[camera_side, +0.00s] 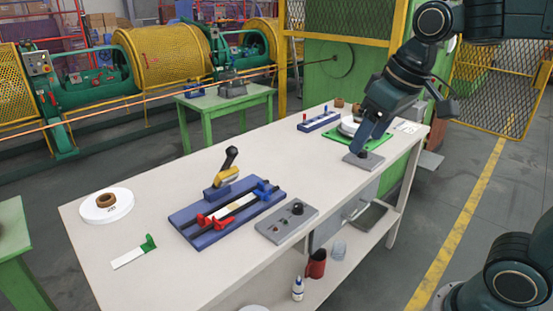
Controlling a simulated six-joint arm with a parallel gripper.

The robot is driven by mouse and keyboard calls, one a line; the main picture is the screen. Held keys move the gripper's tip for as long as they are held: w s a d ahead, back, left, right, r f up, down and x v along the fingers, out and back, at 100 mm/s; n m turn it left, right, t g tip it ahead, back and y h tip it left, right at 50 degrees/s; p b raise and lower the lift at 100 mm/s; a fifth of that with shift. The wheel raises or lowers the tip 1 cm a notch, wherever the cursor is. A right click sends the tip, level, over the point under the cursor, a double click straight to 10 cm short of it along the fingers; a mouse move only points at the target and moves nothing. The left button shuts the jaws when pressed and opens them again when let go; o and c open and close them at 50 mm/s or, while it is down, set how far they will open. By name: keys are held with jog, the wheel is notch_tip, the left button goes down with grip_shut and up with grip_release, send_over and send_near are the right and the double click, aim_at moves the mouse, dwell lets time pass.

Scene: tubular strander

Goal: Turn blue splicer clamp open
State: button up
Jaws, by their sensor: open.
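The blue splicer clamp (265,189) sits at the right end of the splicer (190,219), a blue base plate on the white bench. A red clamp (207,221) sits at its left end, with a white strip (238,206) between them. Whether the blue clamp is open or closed is too small to tell. My gripper (358,150) is open and points down over a grey plate (374,164) near the bench's right edge. It is well to the right of and behind the blue clamp, apart from it. Its fingertips are small and partly hidden.
A black-handled lever (230,157) with a yellow part stands behind the splicer. A grey control box (286,224) lies right of it. A green mat (375,138) with white discs and a blue rack (319,122) are at the back.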

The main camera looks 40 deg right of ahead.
jog(key=w+g, duration=0.1)
jog(key=w, duration=0.9)
jog(key=g, duration=0.3)
send_over(266, 191)
notch_tip(266, 191, down, 14)
jog(key=r, duration=0.1)
jog(key=shift+f, duration=0.3)
notch_tip(266, 191, down, 14)
jog(key=shift+r, duration=0.1)
jog(key=c, duration=1)
